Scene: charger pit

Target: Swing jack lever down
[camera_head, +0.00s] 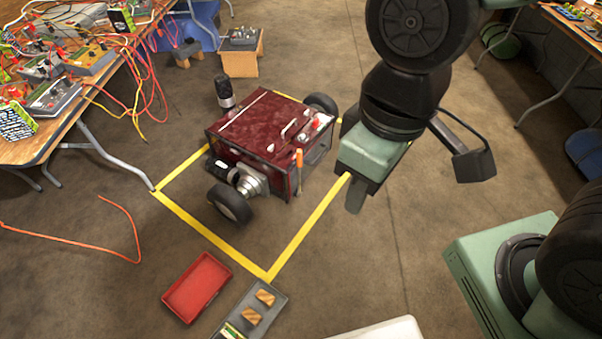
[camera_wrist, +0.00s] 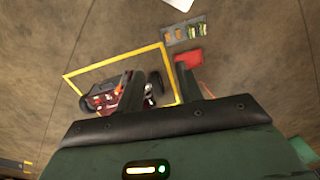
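A dark red wheeled machine (camera_head: 262,130) stands inside a yellow taped outline on the floor. A lever with an orange handle (camera_head: 299,158) stands near upright at its right front side; I take this as the jack lever. The machine also shows in the wrist view (camera_wrist: 107,95), partly hidden by my gripper; I cannot make out the lever there. My gripper (camera_head: 355,195) hangs to the right of the machine and lever in the head view, apart from both. In the wrist view its two fingers (camera_wrist: 171,82) are spread with nothing between them.
A red tray (camera_head: 197,286) and a grey tray (camera_head: 250,312) with small blocks lie on the floor in front of the yellow tape (camera_head: 212,230). A cluttered table (camera_head: 45,145) with cables stands at left.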

